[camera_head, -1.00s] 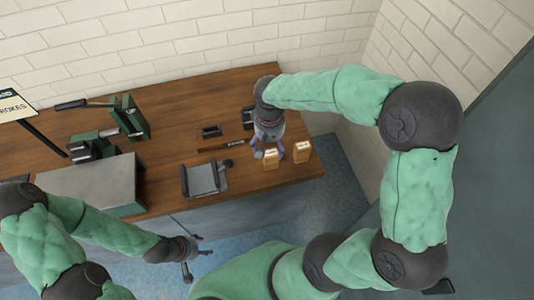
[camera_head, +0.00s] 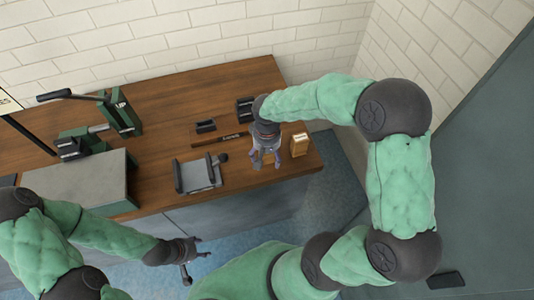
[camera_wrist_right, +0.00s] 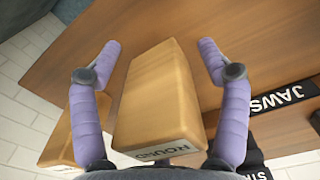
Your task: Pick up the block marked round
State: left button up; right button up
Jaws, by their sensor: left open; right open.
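My right gripper (camera_head: 265,163) is open over the bench's front right part. In the right wrist view its two purple fingers (camera_wrist_right: 160,57) stand on either side of a tan wooden block (camera_wrist_right: 158,95). The block's end label is inverted and seems to read ROUND. Gaps show beside the block, so the fingers do not grip it. In the head view this block is mostly hidden by the gripper. A second tan block (camera_head: 300,145) stands to the right; it also shows at the left of the wrist view (camera_wrist_right: 60,130), its label unreadable. My left gripper (camera_head: 197,262) is open and empty in front of the bench.
The wooden bench (camera_head: 235,90) carries a grey tray-like fixture (camera_head: 199,176), a dark labelled strip (camera_head: 221,139), small black holders (camera_head: 205,125), and green tools (camera_head: 120,112) at the left. A JAWS label (camera_wrist_right: 285,97) lies right in the wrist view. A brick wall stands behind.

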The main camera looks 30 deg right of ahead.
jog(key=c, duration=1.5)
jog(key=shift+o, duration=0.2)
jog(key=shift+r, duration=0.1)
